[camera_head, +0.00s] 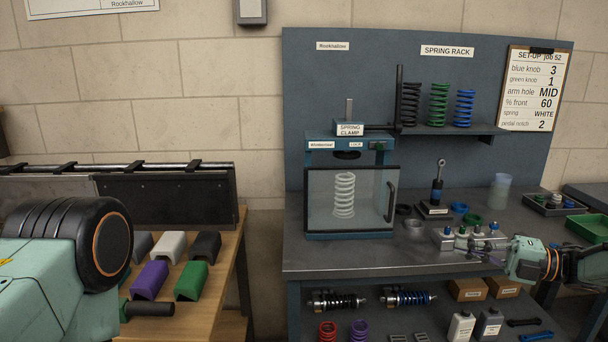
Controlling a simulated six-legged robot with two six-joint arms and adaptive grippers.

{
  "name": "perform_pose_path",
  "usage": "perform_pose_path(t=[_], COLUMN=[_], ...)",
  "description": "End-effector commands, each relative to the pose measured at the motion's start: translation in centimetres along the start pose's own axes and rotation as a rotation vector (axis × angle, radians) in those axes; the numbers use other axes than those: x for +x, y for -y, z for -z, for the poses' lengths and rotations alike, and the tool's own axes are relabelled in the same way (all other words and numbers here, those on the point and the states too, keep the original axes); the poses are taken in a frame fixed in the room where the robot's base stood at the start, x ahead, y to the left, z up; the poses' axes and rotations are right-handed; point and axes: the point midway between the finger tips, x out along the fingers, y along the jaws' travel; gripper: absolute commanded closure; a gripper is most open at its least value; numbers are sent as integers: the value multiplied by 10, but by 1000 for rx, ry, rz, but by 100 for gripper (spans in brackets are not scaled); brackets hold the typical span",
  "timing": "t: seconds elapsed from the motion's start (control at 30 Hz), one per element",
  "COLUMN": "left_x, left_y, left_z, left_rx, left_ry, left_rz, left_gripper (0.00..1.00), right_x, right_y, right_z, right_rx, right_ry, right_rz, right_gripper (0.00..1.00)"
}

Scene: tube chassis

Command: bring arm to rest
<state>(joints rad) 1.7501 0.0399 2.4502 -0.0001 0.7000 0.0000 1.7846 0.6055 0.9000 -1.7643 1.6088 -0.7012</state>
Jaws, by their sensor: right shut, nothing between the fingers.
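My right gripper (484,256) comes in from the right edge over the front of the grey workbench (350,256). Its fingers are shut with nothing between them. It is close to a light metal block with several knobs (447,240); I cannot tell whether they touch. The mint-green wrist of my right arm is behind the fingers.
A spring clamp (349,144) with a clear front door holds a white spring (344,195). A rack shelf (450,130) carries black, green and blue springs. A green tray (590,228) is at right. A wooden table (215,275) with coloured blocks is at left.

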Motion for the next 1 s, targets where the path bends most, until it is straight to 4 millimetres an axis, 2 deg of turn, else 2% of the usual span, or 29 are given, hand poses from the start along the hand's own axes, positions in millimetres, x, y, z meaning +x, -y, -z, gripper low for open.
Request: perform_pose_path(t=[0.17,0.37,0.47,0.57,0.67,0.77,0.87,1.0], left_x=[0,0,0,0,0,0,0,0], left_y=[0,0,0,0,0,0,0,0], left_z=[0,0,0,0,0,0,0,0], left_rx=[0,0,0,0,0,0,0,0], left_ry=[0,0,0,0,0,0,0,0], left_rz=[0,0,0,0,0,0,0,0], left_gripper=[28,28,28,28,28,28,28,28], right_x=[1,4,9,16,23,26,25,15], right_y=[5,25,43,73,115,163,211,265], right_z=[-24,-41,-44,-41,-26,2,45,119], right_rx=[143,367,517,712,953,1199,1430,1693], right_ry=[125,293,385,498,634,784,944,1171], right_rz=[-20,-102,-145,-187,-219,-229,-212,-157], right_gripper=[100,100,100,100,100,100,100,100])
